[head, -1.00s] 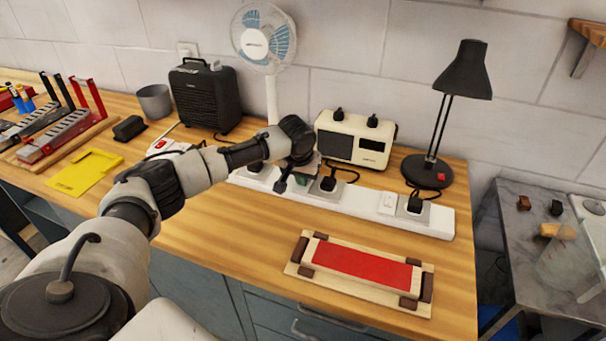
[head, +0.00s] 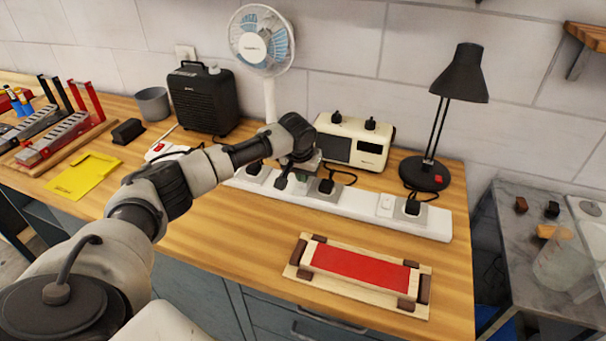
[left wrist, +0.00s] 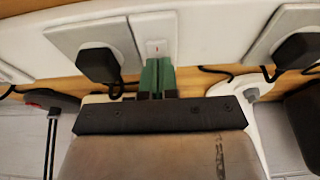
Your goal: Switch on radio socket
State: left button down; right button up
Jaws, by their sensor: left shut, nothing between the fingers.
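The long white socket strip (head: 330,199) runs along the bench with several black plugs in it. The cream radio (head: 371,146) stands behind it. My left gripper (head: 300,176) points down at the strip in front of the radio; its fingers are mostly hidden there by my wrist. In the left wrist view its green fingertips (left wrist: 157,66) are shut and empty, just at the lower edge of a white rocker switch (left wrist: 156,42). A black plug (left wrist: 97,64) sits in the socket beside that switch. Whether the fingertips touch the switch I cannot tell. My right gripper is out of view.
A black lamp (head: 425,172) stands right of the radio, a fan (head: 262,42) and a black heater (head: 204,98) to the left. A red-topped wooden frame (head: 360,268) lies in front of the strip. The front middle of the bench is clear.

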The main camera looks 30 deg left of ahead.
pick_arm(q)
jog(key=p+v, duration=0.2)
jog(key=p, duration=0.1)
jog(key=p+v, duration=0.1)
jog(key=v, duration=0.1)
jog(key=shift+w+a+r+p, duration=0.15)
jog(key=shift+w+r+p, duration=0.05)
jog(key=shift+w+p, duration=0.15)
jog(key=shift+s+r, duration=0.2)
jog(key=shift+s, duration=0.05)
jog(key=s+b+v, duration=0.1)
jog(key=b+v, duration=0.1)
jog(key=v, duration=0.7)
jog(key=shift+s+d+f, duration=0.3)
jog(key=shift+f, duration=0.1)
